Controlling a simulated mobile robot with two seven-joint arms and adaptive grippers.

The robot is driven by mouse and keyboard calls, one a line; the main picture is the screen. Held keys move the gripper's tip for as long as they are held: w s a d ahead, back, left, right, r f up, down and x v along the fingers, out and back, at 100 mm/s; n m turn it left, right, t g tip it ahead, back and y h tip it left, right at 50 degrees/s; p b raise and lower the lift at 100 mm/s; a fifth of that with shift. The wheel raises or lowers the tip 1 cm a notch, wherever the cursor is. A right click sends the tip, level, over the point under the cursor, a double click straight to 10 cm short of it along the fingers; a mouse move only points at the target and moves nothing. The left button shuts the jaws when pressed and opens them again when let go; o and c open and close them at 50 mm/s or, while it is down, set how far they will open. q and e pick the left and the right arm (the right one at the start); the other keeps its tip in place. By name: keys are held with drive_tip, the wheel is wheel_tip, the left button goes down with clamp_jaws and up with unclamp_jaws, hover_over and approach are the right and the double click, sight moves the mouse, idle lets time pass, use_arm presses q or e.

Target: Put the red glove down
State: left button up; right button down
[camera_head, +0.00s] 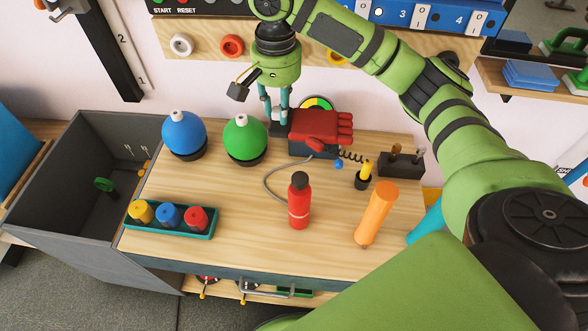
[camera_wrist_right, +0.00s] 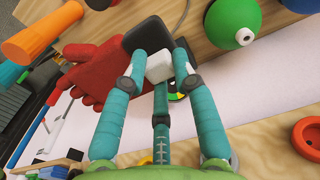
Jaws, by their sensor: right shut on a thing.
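The red glove (camera_head: 320,127) is at the back of the workbench, its fingers pointing right and its cuff end at my right gripper (camera_head: 275,112). The glove also shows in the right wrist view (camera_wrist_right: 95,72), left of the fingers. My right gripper is shut on the glove's dark cuff end; in the wrist view its teal fingers (camera_wrist_right: 160,68) close around a white block and a black pad there. The glove is over a dark base in front of a round gauge; whether it touches that base I cannot tell. My left gripper is not in view.
Blue (camera_head: 184,134) and green (camera_head: 245,138) round bottles stand left of the gripper. A tray of coloured jars (camera_head: 170,232) is front left. Bare wood (camera_head: 235,200) lies mid-bench.

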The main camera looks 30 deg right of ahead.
wheel_tip(320, 180, down, 6)
drive_tip(key=shift+s+f+b, duration=0.15)
drive_tip(key=shift+f+b, duration=0.1)
drive_tip(key=shift+b, duration=0.8)
wheel_tip(320, 180, down, 21)
drive_tip(key=shift+f+b, duration=0.15)
drive_tip(key=shift+b, duration=0.7)
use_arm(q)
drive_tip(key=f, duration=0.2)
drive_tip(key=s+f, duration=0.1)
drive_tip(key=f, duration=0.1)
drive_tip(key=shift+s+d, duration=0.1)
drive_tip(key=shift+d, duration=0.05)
use_arm(e)
drive_tip(key=shift+f, duration=0.1)
drive_tip(key=c, duration=1)
unclamp_jaws()
